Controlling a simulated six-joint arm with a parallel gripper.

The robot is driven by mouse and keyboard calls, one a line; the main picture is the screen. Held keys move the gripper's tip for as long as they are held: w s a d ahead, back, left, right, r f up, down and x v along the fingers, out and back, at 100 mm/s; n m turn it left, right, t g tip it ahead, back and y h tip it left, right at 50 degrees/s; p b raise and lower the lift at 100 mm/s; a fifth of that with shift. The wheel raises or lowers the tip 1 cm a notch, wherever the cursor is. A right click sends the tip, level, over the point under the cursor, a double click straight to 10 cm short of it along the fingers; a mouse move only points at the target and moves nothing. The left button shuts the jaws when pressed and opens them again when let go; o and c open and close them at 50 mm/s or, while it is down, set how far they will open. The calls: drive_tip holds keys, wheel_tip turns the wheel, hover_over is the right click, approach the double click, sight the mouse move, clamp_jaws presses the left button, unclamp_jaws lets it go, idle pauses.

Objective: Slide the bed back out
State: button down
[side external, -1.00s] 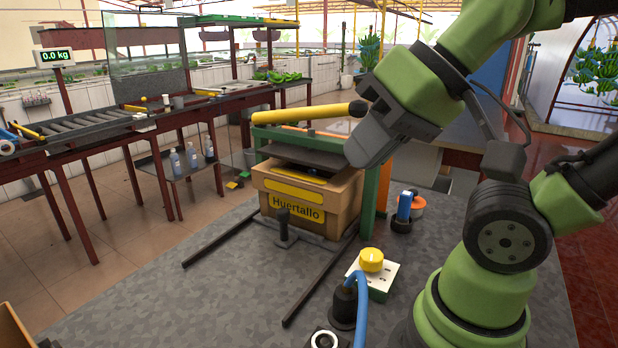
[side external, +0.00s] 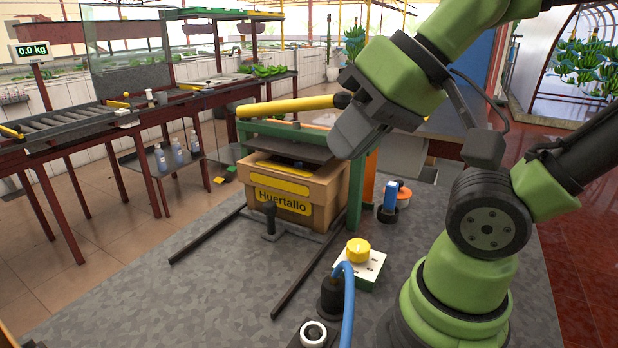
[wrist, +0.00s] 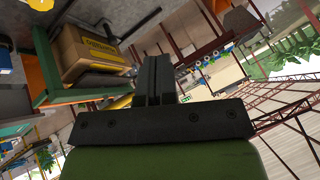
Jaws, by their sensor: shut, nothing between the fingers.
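The dark bed (side external: 302,239) sits between two floor rails, under the green press frame (side external: 356,190). A dark upright handle (side external: 269,218) stands at its front. A cardboard box (side external: 325,193) with a yellow "Huertallo" label rests on the bed beneath the dark press plate (side external: 290,146). The box also shows in the wrist view (wrist: 78,55). My gripper (side external: 352,138) is above and right of the box, near the right end of the yellow lever (side external: 285,106). In the wrist view, its dark fingers (wrist: 153,82) are together and empty, apart from the bed handle.
The rails (side external: 305,275) extend forward over clear grey tabletop. A yellow button box (side external: 358,252) and a blue-hosed fitting (side external: 332,295) stand right of the rails. A blue-topped item (side external: 390,196) stands right of the frame. A roller conveyor (side external: 70,125) is at left.

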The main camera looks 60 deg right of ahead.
drive_tip(key=c, duration=1.6)
unclamp_jaws()
drive_tip(key=o, duration=0.4)
drive_tip(key=shift+w+d, duration=0.1)
drive_tip(key=shift+w, duration=0.2)
drive_tip(key=shift+c, duration=0.2)
drive_tip(key=o, duration=0.4)
drive_tip(key=w+d+m, duration=0.1)
drive_tip(key=w, duration=0.1)
drive_tip(key=w+d+m+g+h, duration=0.1)
drive_tip(key=w, duration=0.1)
drive_tip(key=w+h, duration=0.1)
drive_tip(key=shift+w+d+f+m+g, duration=0.1)
drive_tip(key=shift+w+d+m+g, duration=0.2)
drive_tip(key=shift+w+d+m, duration=0.1)
drive_tip(key=shift+o, duration=0.2)
drive_tip(key=m+g+h, duration=0.4)
drive_tip(key=m, duration=0.3)
hover_over(269, 203)
drive_tip(key=s+a, duration=0.2)
drive_tip(key=a, duration=0.2)
wheel_tip(269, 203, down, 15)
drive_tip(key=x, duration=1)
drive_tip(key=shift+w+d, duration=0.25)
